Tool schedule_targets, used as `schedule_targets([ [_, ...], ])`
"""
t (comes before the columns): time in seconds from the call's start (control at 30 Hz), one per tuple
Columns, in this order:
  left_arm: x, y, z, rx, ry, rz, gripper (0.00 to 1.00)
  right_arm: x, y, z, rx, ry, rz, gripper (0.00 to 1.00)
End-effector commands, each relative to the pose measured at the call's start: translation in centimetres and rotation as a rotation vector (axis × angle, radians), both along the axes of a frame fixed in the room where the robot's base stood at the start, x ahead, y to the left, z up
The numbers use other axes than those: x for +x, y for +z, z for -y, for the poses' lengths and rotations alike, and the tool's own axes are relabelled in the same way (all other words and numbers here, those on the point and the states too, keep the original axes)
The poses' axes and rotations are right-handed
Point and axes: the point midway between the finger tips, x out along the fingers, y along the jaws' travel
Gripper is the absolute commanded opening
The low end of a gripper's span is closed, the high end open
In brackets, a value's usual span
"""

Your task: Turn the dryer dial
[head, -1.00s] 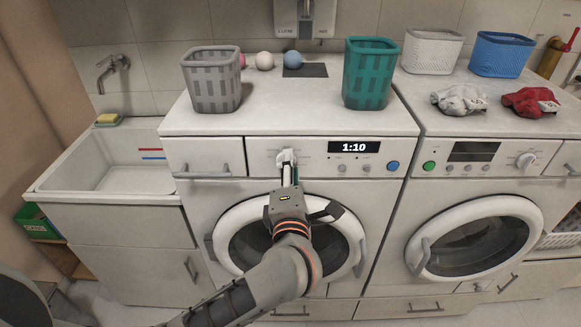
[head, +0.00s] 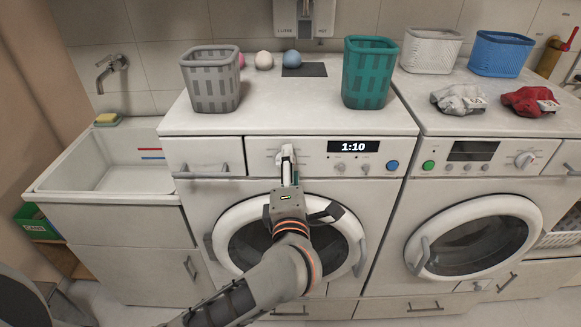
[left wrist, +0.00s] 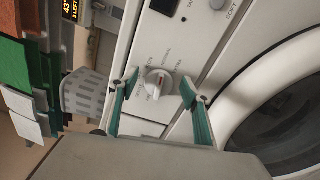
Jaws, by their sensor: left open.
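My left gripper (head: 288,160) is raised in front of that panel, left of the display, and hides much of the dial in the head view. In the left wrist view its two green fingers (left wrist: 160,78) are open, one on each side of the dial, with visible gaps. I cannot tell how deep the dial sits between them. My right gripper is not in view.
The left machine's round door (head: 228,230) is shut, below my gripper. Small knobs and a blue button (head: 392,166) lie right of the dial. A grey basket (head: 212,85) and a teal basket (head: 369,75) stand on top. A second machine (head: 400,205) with its own dial (head: 525,159) is at right.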

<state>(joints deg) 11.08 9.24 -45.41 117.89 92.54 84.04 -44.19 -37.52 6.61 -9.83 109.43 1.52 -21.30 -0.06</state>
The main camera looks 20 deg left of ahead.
Motion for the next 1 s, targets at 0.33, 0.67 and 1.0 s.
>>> schedule_targets([
  [0.33, -3.7, -0.2, 1.1, -0.003, -0.002, -0.004, 0.48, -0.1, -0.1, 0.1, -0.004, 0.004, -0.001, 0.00],
  [0.67, -9.6, -0.1, 2.8, -0.001, -0.002, -0.004, 0.48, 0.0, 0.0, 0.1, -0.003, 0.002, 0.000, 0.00],
  [1.0, -11.6, 0.0, 3.3, 0.000, 0.000, 0.000, 0.48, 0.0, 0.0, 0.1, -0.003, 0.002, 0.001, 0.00],
])
